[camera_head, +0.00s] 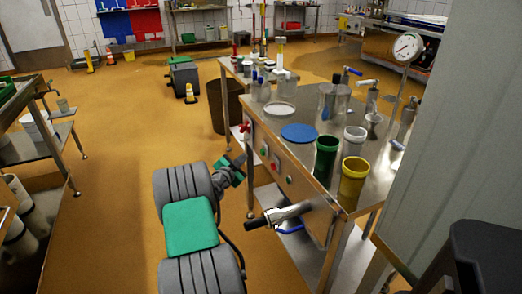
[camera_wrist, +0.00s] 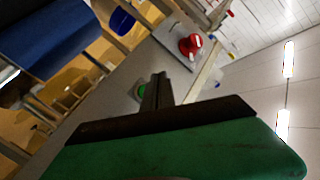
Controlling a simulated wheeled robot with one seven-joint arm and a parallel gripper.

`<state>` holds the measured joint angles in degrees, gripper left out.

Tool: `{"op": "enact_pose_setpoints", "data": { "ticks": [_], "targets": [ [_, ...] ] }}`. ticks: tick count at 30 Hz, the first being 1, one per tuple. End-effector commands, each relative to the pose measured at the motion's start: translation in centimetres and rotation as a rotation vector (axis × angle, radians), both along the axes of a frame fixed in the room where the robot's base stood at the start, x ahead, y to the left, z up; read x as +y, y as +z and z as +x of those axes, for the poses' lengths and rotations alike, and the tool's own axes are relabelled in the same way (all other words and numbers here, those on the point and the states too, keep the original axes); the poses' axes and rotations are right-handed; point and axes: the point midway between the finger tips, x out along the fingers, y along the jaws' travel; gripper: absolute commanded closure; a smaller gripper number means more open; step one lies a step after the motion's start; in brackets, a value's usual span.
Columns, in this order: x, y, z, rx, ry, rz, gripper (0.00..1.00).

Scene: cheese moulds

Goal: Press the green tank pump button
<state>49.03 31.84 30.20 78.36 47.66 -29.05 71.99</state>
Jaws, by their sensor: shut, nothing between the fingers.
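A steel bench carries a control panel (camera_head: 268,165) on its front side, with a green button (camera_head: 263,151), a red button (camera_head: 275,163) and another green button (camera_head: 289,180). I cannot tell from labels which one is the tank pump button. My gripper (camera_head: 240,160), green and dark, is shut and empty just left of the panel. In the wrist view the shut fingers (camera_wrist: 158,82) point at the panel. A green button (camera_wrist: 142,90) shows just left of them, partly hidden by them. I cannot tell whether they touch it.
The bench top holds a green cup (camera_head: 326,158), a yellow cup (camera_head: 353,181) and a blue disc (camera_head: 299,133).

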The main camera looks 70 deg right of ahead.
Motion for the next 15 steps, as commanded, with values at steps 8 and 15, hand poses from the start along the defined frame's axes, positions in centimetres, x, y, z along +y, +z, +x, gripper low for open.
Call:
{"op": "enact_pose_setpoints", "data": {
  "ticks": [8,15],
  "targets": [
    [-2.4,-0.1,-2.4,-0.002,-0.001,-0.001,1.0],
    [-2.8,0.0,-2.9,0.0,0.0,0.0,1.0]
  ]
}}
